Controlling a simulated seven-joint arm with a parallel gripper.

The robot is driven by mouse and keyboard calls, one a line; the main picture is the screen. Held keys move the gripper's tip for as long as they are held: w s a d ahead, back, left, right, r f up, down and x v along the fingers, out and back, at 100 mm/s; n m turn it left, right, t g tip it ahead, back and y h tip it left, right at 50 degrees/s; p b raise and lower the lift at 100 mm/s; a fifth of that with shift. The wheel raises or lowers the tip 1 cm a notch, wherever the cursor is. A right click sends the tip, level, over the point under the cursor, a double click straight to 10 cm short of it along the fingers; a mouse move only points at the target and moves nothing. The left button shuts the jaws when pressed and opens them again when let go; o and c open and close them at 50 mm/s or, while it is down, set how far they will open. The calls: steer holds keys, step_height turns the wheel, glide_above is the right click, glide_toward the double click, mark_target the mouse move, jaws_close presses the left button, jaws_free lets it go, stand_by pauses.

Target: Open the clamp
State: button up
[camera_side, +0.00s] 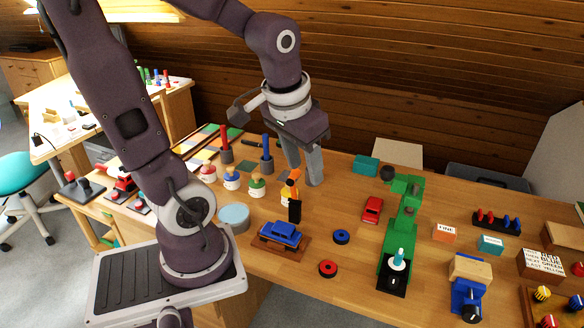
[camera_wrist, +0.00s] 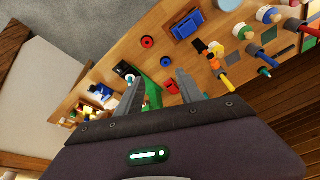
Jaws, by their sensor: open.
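A blue clamp-like device (camera_side: 467,296) with a dark round knob at its front stands at the right front of the table. A pale wooden block (camera_side: 471,267) sits at its top; I cannot tell how tightly it is held. A small blue and tan shape (camera_wrist: 103,92) at the left of the wrist view seems to be the same device. My gripper (camera_side: 304,176) is open and points down over the back middle of the table, well left of the blue device. In the wrist view its two fingers (camera_wrist: 160,82) are apart with nothing gripped.
A tall green stand (camera_side: 398,240) is between my gripper and the blue device. Bare table lies around the red and blue rings (camera_side: 328,268).

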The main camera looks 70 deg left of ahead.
steer(key=s+d+r+m+t+h, duration=0.1)
steer(key=s+d+r+m+t, duration=0.1)
steer(key=s+d+r, duration=0.2)
steer(key=shift+s+d+m, duration=0.3)
steer(key=shift+s+d, duration=0.1)
steer(key=shift+d, duration=0.75)
steer(key=shift+s+d+r+m+t+h, duration=0.15)
steer(key=shift+s+d+r+m, duration=0.1)
steer(key=shift+s+d, duration=0.3)
steer(key=shift+s+d+r+m+t+h, duration=0.15)
steer(key=shift+s+d+m, duration=0.15)
steer(key=shift+s, duration=0.3)
